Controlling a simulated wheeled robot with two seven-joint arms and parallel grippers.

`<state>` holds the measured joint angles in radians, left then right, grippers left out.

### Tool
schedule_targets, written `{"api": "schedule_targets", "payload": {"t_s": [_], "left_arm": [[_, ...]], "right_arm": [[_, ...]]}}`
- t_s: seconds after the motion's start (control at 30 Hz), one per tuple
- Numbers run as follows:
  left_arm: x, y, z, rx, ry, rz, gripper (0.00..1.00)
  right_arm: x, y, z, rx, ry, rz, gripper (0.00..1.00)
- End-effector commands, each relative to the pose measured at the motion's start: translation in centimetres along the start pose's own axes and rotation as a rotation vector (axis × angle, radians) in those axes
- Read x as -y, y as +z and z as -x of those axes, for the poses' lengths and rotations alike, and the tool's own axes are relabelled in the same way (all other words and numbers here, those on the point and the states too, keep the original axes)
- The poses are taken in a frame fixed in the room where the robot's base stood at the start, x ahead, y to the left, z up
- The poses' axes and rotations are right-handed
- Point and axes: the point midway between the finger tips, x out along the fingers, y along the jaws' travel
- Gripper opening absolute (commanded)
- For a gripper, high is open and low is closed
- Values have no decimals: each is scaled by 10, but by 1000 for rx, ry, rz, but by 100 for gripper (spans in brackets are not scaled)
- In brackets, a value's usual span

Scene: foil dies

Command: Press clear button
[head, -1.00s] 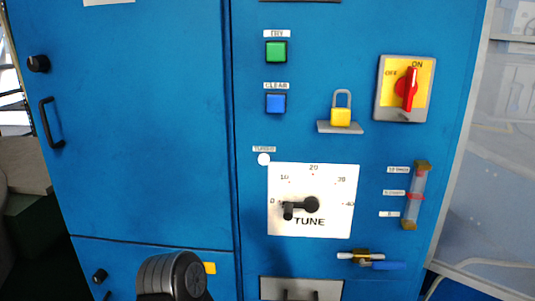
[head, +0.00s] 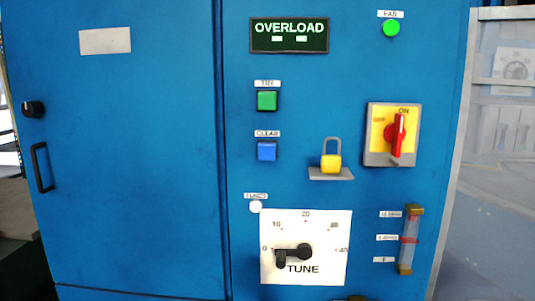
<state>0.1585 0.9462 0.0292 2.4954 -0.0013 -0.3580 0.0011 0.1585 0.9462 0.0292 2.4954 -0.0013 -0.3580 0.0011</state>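The clear button is a blue square push button (head: 267,151) under a small white label reading CLEAR (head: 267,133). It sits on the blue cabinet front (head: 350,75), right of the door seam, in the head view. Nothing covers it. Neither of my grippers shows in the head view now.
A green square button (head: 267,101) is above the clear button. A round green FAN light (head: 391,28) is at top right.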

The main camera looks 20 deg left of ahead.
Motion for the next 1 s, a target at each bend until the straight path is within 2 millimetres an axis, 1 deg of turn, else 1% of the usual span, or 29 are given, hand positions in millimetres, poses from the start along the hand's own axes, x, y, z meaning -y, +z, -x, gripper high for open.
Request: {"api": "schedule_targets", "payload": {"t_s": [0.03,0.3,0.37,1.0], "left_arm": [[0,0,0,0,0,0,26],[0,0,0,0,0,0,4],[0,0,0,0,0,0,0],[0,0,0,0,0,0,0]], "right_arm": [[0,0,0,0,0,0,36],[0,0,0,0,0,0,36],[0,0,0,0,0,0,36],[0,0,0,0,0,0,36]]}}
